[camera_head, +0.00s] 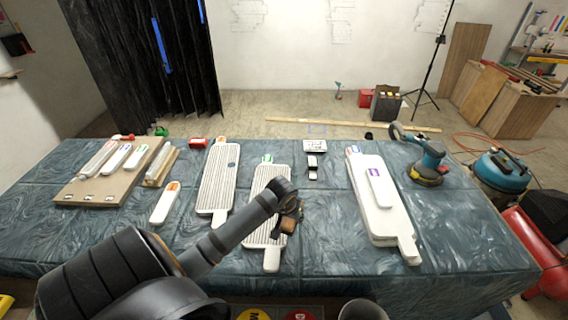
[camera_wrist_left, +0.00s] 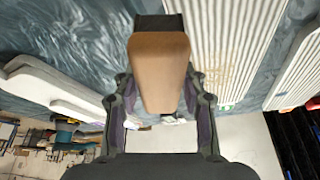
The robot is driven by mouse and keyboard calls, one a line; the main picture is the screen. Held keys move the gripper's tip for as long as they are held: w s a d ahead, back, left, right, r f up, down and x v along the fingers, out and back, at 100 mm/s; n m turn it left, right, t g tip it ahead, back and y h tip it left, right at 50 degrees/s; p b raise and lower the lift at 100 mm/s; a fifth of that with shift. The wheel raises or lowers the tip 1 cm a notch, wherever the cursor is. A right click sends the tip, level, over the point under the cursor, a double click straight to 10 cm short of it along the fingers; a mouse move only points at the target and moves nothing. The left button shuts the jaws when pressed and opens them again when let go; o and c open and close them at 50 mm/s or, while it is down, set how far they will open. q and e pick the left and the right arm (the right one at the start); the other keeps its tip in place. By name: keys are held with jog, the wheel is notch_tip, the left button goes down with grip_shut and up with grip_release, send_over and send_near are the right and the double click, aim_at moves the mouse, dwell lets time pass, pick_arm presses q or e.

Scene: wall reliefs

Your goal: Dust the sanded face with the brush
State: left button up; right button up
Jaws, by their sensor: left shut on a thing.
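My left gripper (camera_head: 292,208) is shut on a brush (camera_head: 288,226), above the middle ribbed white relief panel (camera_head: 264,186). In the left wrist view the brush (camera_wrist_left: 160,75) shows a tan wooden body with a dark end between the fingers. Beside it there is a ribbed panel (camera_wrist_left: 238,40) with a faint tan dusty patch. I cannot tell if the brush touches the panel. A second ribbed panel (camera_head: 217,180) lies to the left. A smooth white panel (camera_head: 358,190) lies to the right with a smaller labelled piece on it. My right gripper is not in view.
A wooden board (camera_head: 75,190) with white labelled blocks lies at the left of the covered table (camera_head: 330,235). An orbital sander (camera_head: 428,165) stands at the back right. A loose white block (camera_head: 165,203) lies left of the panels. The table's front right is clear.

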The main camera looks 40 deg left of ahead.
pick_arm(q)
jog(key=w+a+r+m+h, duration=0.1)
jog(key=w+a+m, duration=0.1)
jog(key=a, duration=0.4)
jog(key=w+a+m+h, duration=0.1)
jog(key=w+a+m, duration=0.2)
jog(key=w+a, duration=0.2)
jog(key=shift+w+a+r, duration=0.25)
jog(key=shift+a+r, duration=0.15)
jog(key=shift+a, duration=0.3)
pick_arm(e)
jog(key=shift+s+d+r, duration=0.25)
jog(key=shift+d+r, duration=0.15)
pick_arm(q)
notch_tip(320, 180, down, 6)
jog(key=b, duration=0.6)
jog(key=shift+r, duration=0.2)
jog(key=shift+f+b, duration=0.2)
jog(key=shift+b, duration=0.15)
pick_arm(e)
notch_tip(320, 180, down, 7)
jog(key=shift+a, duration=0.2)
pick_arm(q)
jog(key=shift+r, duration=0.1)
jog(key=shift+f, duration=0.95)
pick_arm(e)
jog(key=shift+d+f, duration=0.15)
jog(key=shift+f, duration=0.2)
